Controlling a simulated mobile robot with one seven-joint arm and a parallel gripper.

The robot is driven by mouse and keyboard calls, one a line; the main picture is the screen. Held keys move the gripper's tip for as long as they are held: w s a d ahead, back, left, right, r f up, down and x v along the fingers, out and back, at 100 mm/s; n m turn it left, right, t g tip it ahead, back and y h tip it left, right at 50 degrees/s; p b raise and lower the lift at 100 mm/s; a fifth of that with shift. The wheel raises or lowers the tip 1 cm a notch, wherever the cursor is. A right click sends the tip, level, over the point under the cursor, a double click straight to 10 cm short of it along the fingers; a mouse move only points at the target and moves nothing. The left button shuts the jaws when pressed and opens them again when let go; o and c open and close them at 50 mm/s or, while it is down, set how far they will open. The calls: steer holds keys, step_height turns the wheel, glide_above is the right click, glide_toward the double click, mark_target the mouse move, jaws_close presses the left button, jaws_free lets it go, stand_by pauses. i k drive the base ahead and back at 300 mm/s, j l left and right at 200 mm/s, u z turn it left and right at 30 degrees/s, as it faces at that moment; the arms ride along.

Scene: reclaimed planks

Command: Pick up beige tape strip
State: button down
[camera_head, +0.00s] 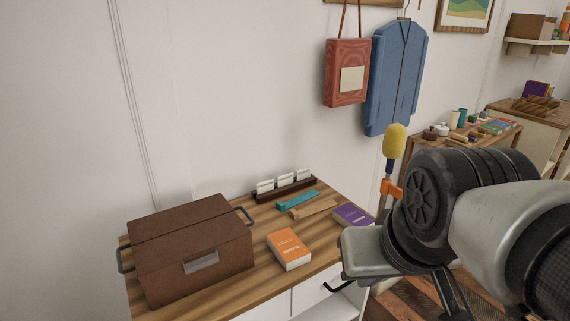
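A flat beige strip (314,209), which looks like the tape strip, lies on the wooden top of the cabinet (240,292), near its back right part. It lies just in front of a teal strip-like item (297,200), roughly parallel to it. A purple book (352,215) lies to its right and an orange book (289,249) lies in front of it. My arm fills the right side of the picture, apart from the strip. My gripper's fingertips cannot be made out clearly, so its opening is hidden from me.
A brown lidded box (191,250) with dark side handles takes up the left of the cabinet top. A dark holder with white cards (284,188) stands at the back. A red bag (347,77) and blue garment (395,75) hang on the wall. A second table (462,146) stands at right.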

mark_target(294, 215)
steer(key=i+l+u, duration=0.5)
steer(key=l+u, duration=0.25)
steer(key=l, duration=0.15)
steer(key=i+l+u, duration=0.25)
steer(key=l, duration=0.15)
steer(key=k, duration=0.05)
